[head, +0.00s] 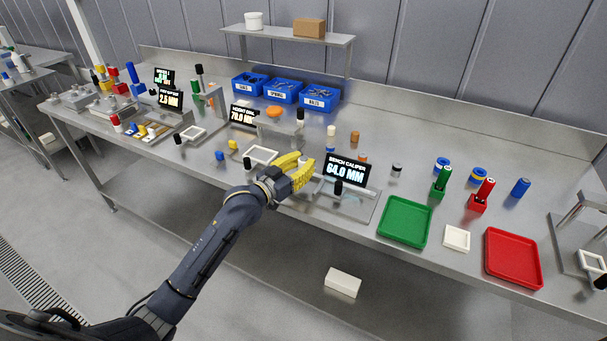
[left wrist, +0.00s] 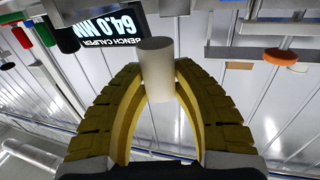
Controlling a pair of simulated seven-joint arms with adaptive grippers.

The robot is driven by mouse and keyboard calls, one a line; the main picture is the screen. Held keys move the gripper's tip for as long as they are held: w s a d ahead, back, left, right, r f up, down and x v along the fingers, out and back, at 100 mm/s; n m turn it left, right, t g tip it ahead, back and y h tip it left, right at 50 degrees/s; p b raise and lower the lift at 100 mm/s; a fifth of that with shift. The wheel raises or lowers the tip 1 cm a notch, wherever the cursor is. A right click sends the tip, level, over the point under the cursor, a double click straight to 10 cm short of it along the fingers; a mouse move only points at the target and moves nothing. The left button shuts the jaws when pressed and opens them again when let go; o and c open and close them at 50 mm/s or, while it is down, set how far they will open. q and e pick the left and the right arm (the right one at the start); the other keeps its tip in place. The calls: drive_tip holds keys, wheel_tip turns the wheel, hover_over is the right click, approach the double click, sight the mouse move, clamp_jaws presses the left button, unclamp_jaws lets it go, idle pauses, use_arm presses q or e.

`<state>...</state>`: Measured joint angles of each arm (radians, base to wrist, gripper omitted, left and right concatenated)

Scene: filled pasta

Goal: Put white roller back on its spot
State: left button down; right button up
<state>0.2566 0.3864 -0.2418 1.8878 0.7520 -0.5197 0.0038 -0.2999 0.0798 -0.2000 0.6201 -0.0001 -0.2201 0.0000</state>
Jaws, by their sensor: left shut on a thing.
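My left gripper (head: 303,171) is shut on the white roller (left wrist: 156,62), a plain cylinder gripped between its yellow fingers in the left wrist view. In the head view the roller is mostly hidden by the fingers. The gripper is over the bench, just left of the bench caliper display (head: 347,171), which reads 64.0 MM. The display also shows upside down in the left wrist view (left wrist: 110,25). I cannot tell which place is the roller's spot. My right gripper is not in view.
Blue bins (head: 319,102) stand at the back. A white square frame (head: 247,158) is left of the gripper. Several coloured cylinders stand around.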

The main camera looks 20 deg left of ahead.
use_arm(q)
drive_tip(key=shift+f, duration=2.05)
drive_tip(key=c, duration=1.1)
unclamp_jaws()
drive_tip(key=shift+c, duration=0.2)
drive_tip(key=shift+f, duration=0.1)
